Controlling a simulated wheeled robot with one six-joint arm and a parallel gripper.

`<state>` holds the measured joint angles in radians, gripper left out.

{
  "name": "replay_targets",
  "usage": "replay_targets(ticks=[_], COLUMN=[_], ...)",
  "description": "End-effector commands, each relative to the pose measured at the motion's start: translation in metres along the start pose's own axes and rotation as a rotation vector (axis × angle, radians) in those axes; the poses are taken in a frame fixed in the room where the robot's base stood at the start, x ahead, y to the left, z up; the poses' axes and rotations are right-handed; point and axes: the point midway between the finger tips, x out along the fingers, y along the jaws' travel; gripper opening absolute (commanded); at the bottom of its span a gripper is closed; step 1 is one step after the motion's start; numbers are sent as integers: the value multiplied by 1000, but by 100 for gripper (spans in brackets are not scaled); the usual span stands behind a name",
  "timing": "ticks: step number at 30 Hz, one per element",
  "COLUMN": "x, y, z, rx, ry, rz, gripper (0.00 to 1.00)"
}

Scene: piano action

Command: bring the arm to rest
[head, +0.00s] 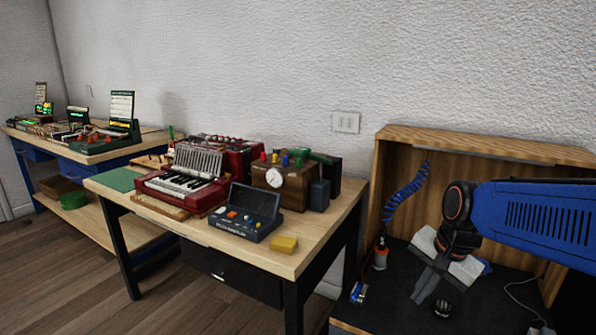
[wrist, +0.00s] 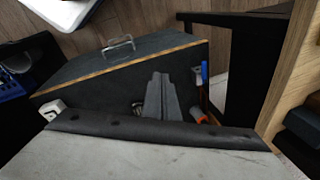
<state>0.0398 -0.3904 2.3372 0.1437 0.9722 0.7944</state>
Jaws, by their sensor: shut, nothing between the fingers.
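My gripper (head: 424,290) hangs at the end of my blue arm at the right of the head view. It points down over the dark floor of a wooden-walled booth. Its grey fingers are together with nothing between them. In the wrist view the closed fingers of my gripper (wrist: 160,82) stand in the middle, above the dark bar and pale body of the hand. The arm hides part of the booth's back and right side. I cannot tell how far the fingertips are from the booth's floor.
The wooden booth (head: 480,145) holds a blue coiled hose (head: 405,190), an orange-and-white tool (head: 380,255) and a small dark round thing (head: 442,309).

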Motion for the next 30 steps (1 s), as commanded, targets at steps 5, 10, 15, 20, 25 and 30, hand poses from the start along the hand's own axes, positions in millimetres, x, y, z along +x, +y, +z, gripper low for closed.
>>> replay_targets(ticks=[5,10,15,20,25,30], x=[-15,-24,-27,-28,-27,-27], y=[32,62,89,104,110,110], z=[23,42,58,66,68,68], rx=[-263,-517,-742,-876,-926,-927], ry=[61,121,177,209,220,220], rz=[-16,-13,-1,12,19,19], gripper=[0,0,0,0,0,0])
